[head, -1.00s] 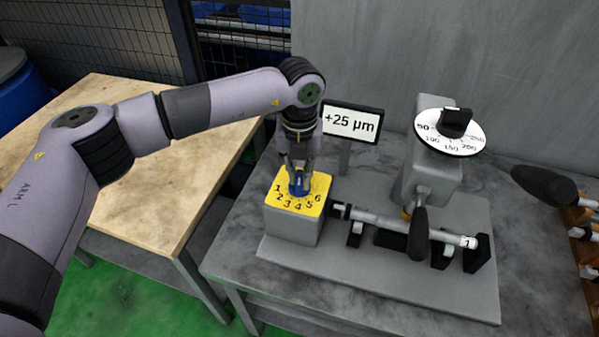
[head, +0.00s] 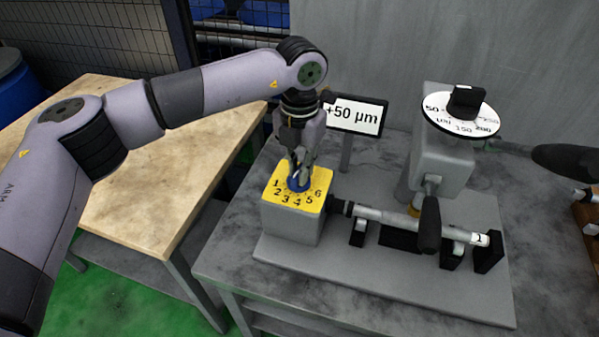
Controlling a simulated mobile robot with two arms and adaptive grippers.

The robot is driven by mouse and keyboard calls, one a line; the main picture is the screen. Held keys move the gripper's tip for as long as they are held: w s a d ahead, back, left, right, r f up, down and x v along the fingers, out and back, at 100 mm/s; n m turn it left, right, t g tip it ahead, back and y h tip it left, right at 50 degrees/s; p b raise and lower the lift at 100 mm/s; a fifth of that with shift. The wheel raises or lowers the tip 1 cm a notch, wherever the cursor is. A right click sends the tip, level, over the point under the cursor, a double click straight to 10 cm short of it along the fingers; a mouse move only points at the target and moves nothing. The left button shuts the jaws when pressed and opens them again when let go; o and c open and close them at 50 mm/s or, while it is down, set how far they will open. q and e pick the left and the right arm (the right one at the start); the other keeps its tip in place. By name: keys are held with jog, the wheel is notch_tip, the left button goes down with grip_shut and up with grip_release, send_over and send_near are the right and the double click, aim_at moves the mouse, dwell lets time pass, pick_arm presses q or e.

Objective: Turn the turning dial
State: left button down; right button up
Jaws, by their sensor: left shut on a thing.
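A blue knob (head: 299,183) sits on the yellow top face (head: 277,181) of a grey block, with the numbers 1 to 6 printed around it. My left gripper (head: 300,176) points down at the knob and is shut on it. Its fingers hide part of the knob, so I cannot tell which number it points to. A display sign (head: 356,116) behind the block reads +50 µm; my arm covers its left edge slightly.
A grey workpiece holder (head: 410,222) with a black lever (head: 430,225) stands right of the block. Above it is a white scale disc (head: 460,125) with a black knob (head: 466,102). A wooden table (head: 150,190) stands at left.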

pick_arm(q)
jog(key=shift+m, duration=0.5)
jog(key=c, duration=1.6)
grip_release()
notch_tip(320, 180, up, 12)
